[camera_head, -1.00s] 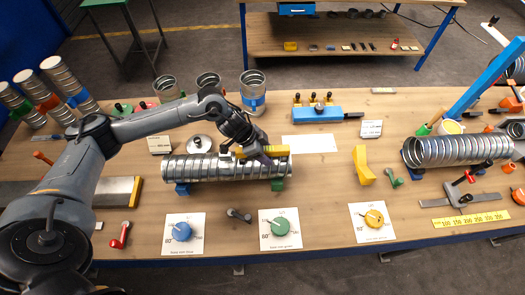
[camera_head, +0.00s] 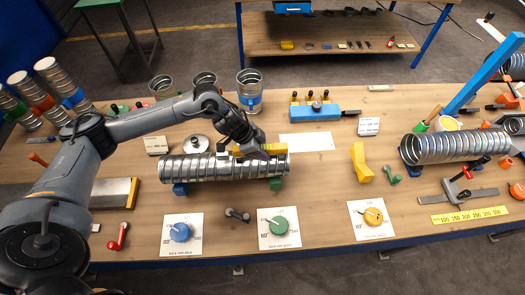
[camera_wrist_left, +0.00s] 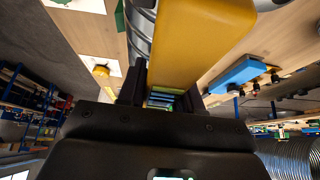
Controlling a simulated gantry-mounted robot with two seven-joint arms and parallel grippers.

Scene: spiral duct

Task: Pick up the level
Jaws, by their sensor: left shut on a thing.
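The level is a yellow bar (camera_head: 274,147) at the top of the silver spiral duct (camera_head: 195,169), near its right end in the head view. My left gripper (camera_head: 250,151) reaches it from above and left and is shut on it. In the left wrist view the level (camera_wrist_left: 198,40) is a large yellow block rising from between the fingers (camera_wrist_left: 160,95), which are partly dark and hard to make out. I cannot tell whether the level still touches the duct. My right gripper is not in view.
The duct rests on blue (camera_head: 180,189) and green (camera_head: 276,184) supports. A yellow angled block (camera_head: 361,163) stands to the right. Dial cards (camera_head: 181,233) line the front edge. A blue box (camera_head: 315,112) stands behind. A second duct (camera_head: 455,148) lies at the right.

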